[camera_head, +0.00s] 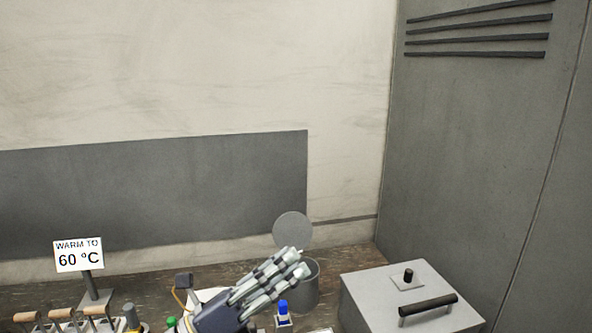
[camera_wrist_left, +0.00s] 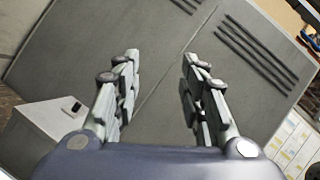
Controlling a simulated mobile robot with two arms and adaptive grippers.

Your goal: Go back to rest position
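My left gripper (camera_head: 297,259) reaches in at the bottom middle of the head view, above the bench and in front of a grey metal can. In the left wrist view its two fingers (camera_wrist_left: 160,58) stand well apart with nothing between them, facing a grey panelled surface. My right gripper is in neither view.
The grey can (camera_head: 308,290) has a round raised lid (camera_head: 292,230). A grey box (camera_head: 376,303) with a black handle stands to its right. A blue-capped bottle (camera_head: 283,315) is close below the gripper. A "WARM TO 60 °C" sign (camera_head: 79,255) and wooden-handled tools (camera_head: 62,314) are at left.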

